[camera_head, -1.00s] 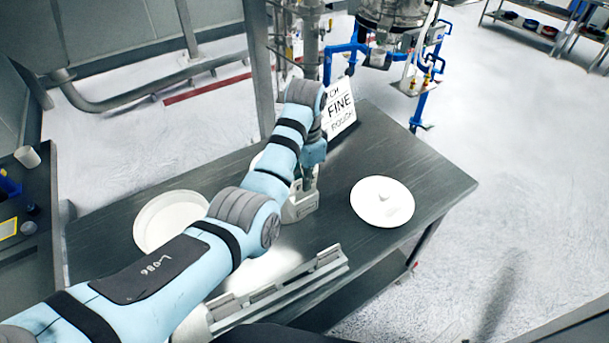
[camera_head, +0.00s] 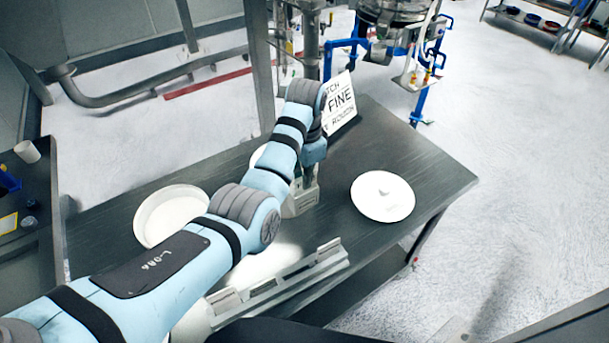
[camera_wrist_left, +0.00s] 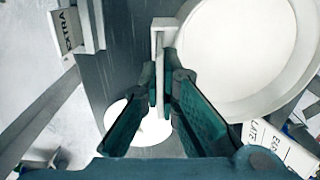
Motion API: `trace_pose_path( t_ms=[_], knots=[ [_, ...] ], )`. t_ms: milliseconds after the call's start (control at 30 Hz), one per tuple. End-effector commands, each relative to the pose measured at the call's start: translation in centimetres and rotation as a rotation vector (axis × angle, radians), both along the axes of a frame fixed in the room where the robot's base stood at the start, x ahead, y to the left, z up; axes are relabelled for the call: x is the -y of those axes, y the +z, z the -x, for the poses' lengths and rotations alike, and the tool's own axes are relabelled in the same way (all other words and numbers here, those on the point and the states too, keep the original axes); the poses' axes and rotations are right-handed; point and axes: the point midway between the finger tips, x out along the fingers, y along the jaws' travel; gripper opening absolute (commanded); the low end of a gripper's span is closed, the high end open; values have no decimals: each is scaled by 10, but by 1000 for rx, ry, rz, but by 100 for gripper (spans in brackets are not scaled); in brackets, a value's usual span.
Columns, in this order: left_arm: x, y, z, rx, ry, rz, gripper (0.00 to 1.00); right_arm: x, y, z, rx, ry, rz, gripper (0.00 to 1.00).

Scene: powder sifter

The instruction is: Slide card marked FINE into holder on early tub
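My left arm reaches over the dark table in the head view, and its wrist hides the gripper there. In the left wrist view my left gripper (camera_wrist_left: 164,92) has its two teal fingers on either side of a thin pale upright strip (camera_wrist_left: 159,62). I cannot tell whether they grip it or what it is. A round white tub (camera_head: 142,222) is at the left of the table. No card is clearly seen in a holder. My right gripper is out of view.
A white disc (camera_head: 383,207) lies on the right of the table (camera_head: 430,175). A long pale slotted rail (camera_head: 290,283) lies near the front. A large white round vessel (camera_wrist_left: 235,55) and a block marked EXTRA (camera_wrist_left: 68,34) show in the wrist view.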

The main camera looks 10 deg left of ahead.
Motion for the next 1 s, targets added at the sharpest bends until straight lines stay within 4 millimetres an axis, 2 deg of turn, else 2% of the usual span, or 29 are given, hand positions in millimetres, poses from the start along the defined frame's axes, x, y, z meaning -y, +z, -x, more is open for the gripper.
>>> trace_pose_path(
  t_ms=[267,433,467,767,1000],
  knots=[
    [0,-6,0,0,0,0,0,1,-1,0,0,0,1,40],
    [0,-5,0,0,0,0,27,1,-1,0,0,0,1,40],
    [0,-5,0,0,0,0,28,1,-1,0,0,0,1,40],
    [0,-4,0,0,0,0,28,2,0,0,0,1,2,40],
    [1,22,-1,4,-1,1,28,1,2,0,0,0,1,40]
  ],
)
